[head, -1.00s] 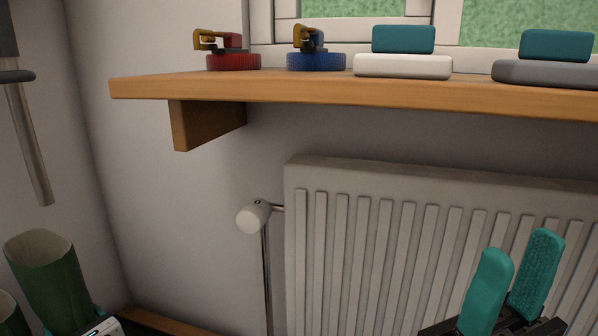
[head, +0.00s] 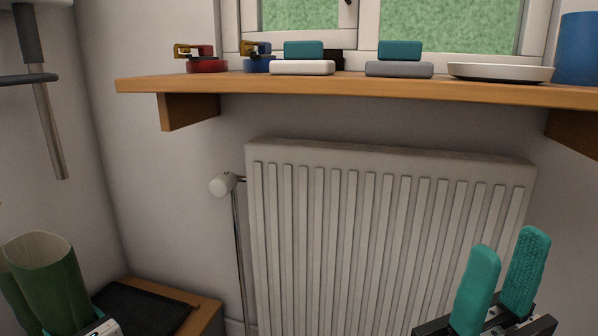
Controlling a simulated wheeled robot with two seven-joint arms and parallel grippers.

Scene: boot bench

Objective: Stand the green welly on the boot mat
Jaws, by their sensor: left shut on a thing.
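The green welly (head: 48,285) is upright at the lower left, its open top facing up and its foot out of frame. My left gripper (head: 84,322) is at its right side, mostly cut off by the bottom edge, and is shut on it. A second green shape shows just behind it at the left edge; I cannot tell if it is another boot or part of this one. The black boot mat (head: 150,308) lies on the wooden bench to the right of the welly, partly hidden. My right gripper (head: 500,272) is open and empty at the lower right.
A wooden shelf (head: 350,86) under the window holds red and blue tins, two teal-topped brushes, a white dish (head: 500,72) and a blue container (head: 578,48). A radiator (head: 370,230) with a white valve is below.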

